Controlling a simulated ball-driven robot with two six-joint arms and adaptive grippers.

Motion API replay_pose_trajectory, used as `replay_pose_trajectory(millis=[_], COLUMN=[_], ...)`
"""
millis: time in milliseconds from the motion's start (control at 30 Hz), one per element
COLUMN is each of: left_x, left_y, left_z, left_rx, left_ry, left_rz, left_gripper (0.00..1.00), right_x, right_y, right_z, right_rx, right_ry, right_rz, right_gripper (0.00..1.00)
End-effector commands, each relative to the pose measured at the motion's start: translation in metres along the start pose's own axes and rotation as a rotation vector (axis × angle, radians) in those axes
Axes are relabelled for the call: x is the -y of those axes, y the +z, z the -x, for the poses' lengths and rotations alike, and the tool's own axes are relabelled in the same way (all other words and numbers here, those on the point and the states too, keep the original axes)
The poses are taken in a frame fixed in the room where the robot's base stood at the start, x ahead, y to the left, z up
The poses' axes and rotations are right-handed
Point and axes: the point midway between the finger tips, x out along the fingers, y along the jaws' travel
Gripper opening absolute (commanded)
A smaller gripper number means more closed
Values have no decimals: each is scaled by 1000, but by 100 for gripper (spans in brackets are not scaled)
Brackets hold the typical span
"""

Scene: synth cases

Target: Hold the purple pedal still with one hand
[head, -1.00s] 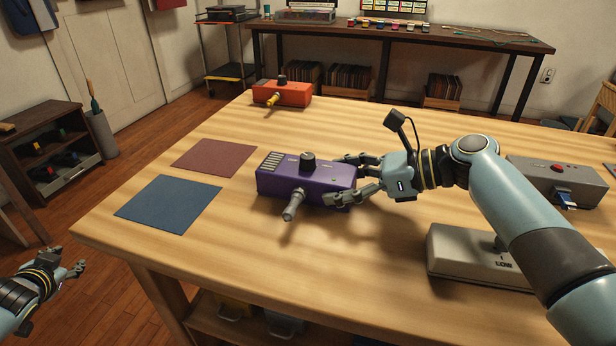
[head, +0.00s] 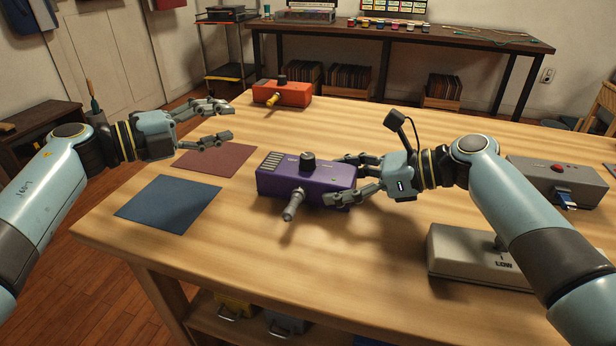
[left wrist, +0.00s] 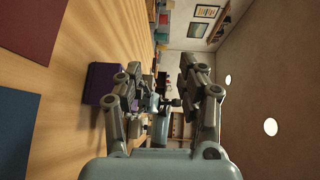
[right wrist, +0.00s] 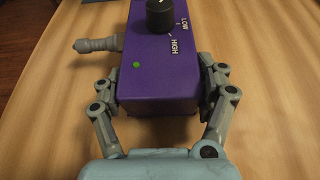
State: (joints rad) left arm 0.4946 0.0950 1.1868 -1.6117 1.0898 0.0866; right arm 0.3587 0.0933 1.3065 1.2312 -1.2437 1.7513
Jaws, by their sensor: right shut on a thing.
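The purple pedal (head: 290,184) lies on the wooden table, with a black knob on top and a grey plug (head: 293,205) sticking out of its near side. My right gripper (head: 362,180) is shut on the pedal's right end. In the right wrist view its fingers (right wrist: 165,95) lie along both long sides of the pedal (right wrist: 150,75). My left gripper (head: 218,122) is open and empty in the air above the table's left part, left of the pedal and apart from it. The pedal also shows in the left wrist view (left wrist: 97,85), partly behind a finger.
An orange pedal (head: 283,93) with a yellow plug stands at the back. A dark red mat (head: 215,160) and a blue mat (head: 168,203) lie left of the purple pedal. A beige box (head: 465,258) and a grey box (head: 550,178) stand right, near my right arm.

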Motion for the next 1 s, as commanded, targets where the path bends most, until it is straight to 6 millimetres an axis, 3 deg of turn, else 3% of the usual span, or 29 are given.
replay_pose_trajectory(millis=[100, 200, 300, 600, 1000], left_x=[2, -6, -13, -22, -57], left_y=[-56, -88, -106, -124, -149], left_z=[-19, -16, -7, 11, -22], left_rx=[-253, -425, -548, -683, -685], left_ry=[157, 303, 431, 598, 597], left_rz=[-200, -319, -391, -447, -444], left_gripper=[39, 39, 39, 39, 39], right_x=[0, 0, 0, 0, 0], right_y=[-1, -1, -1, -1, -1], right_z=[0, 0, 0, 0, 0], right_rx=[-2, -2, -2, -2, -2], right_ry=[0, 0, 0, 0, 0], right_rz=[0, 0, -1, -1, -1], right_gripper=[33, 33, 33, 33, 33])
